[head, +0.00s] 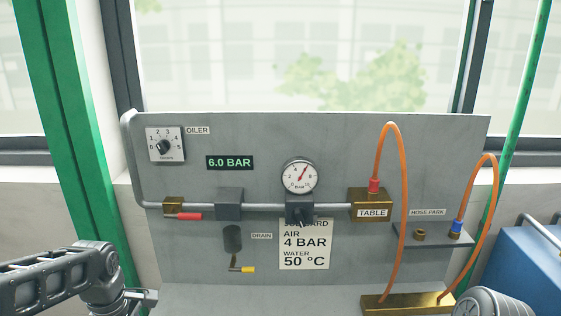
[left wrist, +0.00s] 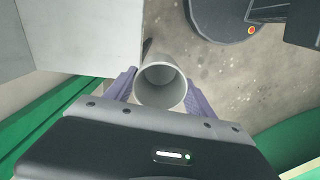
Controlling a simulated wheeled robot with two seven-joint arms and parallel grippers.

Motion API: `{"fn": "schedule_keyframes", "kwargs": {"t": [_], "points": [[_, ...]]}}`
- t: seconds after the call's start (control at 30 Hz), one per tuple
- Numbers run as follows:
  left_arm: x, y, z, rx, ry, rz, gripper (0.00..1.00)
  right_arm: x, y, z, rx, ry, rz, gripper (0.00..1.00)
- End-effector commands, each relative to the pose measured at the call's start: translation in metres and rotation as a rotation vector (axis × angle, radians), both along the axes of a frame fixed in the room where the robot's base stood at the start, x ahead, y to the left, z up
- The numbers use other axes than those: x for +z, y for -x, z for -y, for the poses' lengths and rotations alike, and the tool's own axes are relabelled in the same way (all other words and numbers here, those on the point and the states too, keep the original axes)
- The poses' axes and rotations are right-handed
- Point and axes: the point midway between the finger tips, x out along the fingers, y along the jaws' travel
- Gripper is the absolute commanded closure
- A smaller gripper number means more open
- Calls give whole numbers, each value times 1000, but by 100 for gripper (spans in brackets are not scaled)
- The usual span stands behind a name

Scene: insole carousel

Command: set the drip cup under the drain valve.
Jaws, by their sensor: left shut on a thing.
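The drain valve is a dark cylinder (head: 232,238) on the grey panel (head: 400,147), with a yellow-tipped lever (head: 243,269) below it and a DRAIN label (head: 261,236) to its right. The drip cup, a pale grey round cup (left wrist: 161,84), shows in the left wrist view with its open mouth towards the camera. My left gripper (left wrist: 160,90) is shut on it, one purple-grey finger on each side. In the head view my left gripper (head: 143,298) is low at the left, left of and below the valve, mostly cut off by the bottom edge. The cup cannot be made out there.
A pipe with a red lever (head: 189,216), a gauge (head: 299,176) and a brass TABLE block (head: 371,202) runs above the valve. Orange hoses (head: 403,215) loop at the right beside a blue box (head: 530,268). The panel below the valve looks clear.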

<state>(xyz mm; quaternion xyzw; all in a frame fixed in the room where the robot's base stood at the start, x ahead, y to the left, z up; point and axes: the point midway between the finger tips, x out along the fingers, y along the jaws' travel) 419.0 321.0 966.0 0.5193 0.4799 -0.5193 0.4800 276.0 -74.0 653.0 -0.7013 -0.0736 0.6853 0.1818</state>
Motion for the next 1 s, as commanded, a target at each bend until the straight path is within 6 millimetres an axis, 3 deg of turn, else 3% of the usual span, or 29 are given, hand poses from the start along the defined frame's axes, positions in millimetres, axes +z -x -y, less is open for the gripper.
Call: {"fn": "schedule_keyframes", "kwargs": {"t": [0.17,0.3,0.47,0.6,0.8,1.0], "points": [[6,-9,-2,-254,-1,0,77,0,0,0,0,0,0,64],[10,-30,4,-579,-1,0,77,0,0,0,0,0,0,64],[7,-64,31,-1012,1,-2,77,0,0,0,0,0,0,64],[-3,-93,68,-1331,2,-2,77,0,0,0,0,0,0,64],[-22,-109,111,-1470,2,-2,77,0,0,0,0,0,0,64],[-30,-108,123,-1495,-1,1,77,0,0,0,0,0,0,64]]}}
